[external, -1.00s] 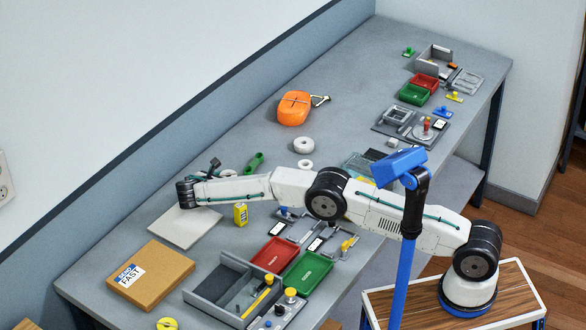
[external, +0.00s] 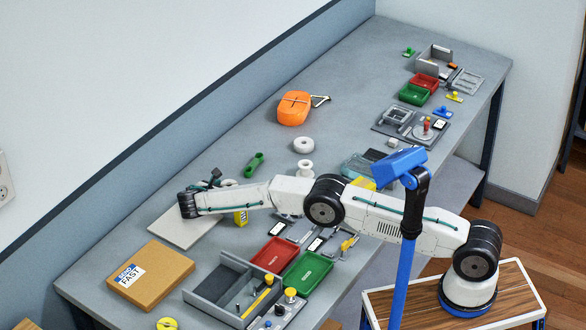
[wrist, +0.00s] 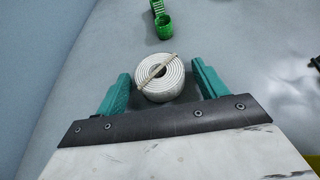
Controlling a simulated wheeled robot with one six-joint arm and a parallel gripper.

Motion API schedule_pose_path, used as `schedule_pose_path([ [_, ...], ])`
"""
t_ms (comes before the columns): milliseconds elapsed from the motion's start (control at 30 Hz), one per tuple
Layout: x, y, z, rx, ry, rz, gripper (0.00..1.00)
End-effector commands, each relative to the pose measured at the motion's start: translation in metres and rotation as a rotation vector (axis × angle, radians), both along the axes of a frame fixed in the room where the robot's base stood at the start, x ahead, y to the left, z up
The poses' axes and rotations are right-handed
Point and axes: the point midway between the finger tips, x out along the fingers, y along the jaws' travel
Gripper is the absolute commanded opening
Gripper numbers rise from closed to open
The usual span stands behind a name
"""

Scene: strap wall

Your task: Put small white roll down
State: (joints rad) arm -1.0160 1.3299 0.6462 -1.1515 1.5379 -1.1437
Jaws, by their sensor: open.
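The small white roll (wrist: 160,88) lies between the two teal fingers of my gripper (wrist: 160,69) in the wrist view, its spiral end facing the camera. A thin tan strip crosses that end. The fingers are open, with a narrow gap on each side of the roll. In the external view my gripper (external: 214,178) is at the back of the table, near the wall. Only part of the roll (external: 229,182) shows there, just above my arm. It appears to be at the tabletop, but its underside is hidden.
A green tool (external: 254,164) lies just right of the roll. A white spool (external: 305,168), a white ring (external: 304,145) and an orange pouch (external: 294,108) are farther right. A pale flat panel (external: 182,228) and a cardboard box (external: 150,275) are in front. The table (external: 225,135) behind the tool is bare.

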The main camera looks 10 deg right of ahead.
Motion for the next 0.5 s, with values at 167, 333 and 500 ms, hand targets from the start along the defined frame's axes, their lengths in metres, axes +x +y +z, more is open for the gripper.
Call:
schedule_pose_path([
  [167, -0.006, 0.005, 0.006, 0.0, 0.0, 0.001, 0.71],
  [333, -0.029, 0.026, 0.019, 0.002, -0.002, 0.003, 0.71],
  [500, -0.057, 0.048, 0.033, 0.001, -0.001, 0.001, 0.71],
])
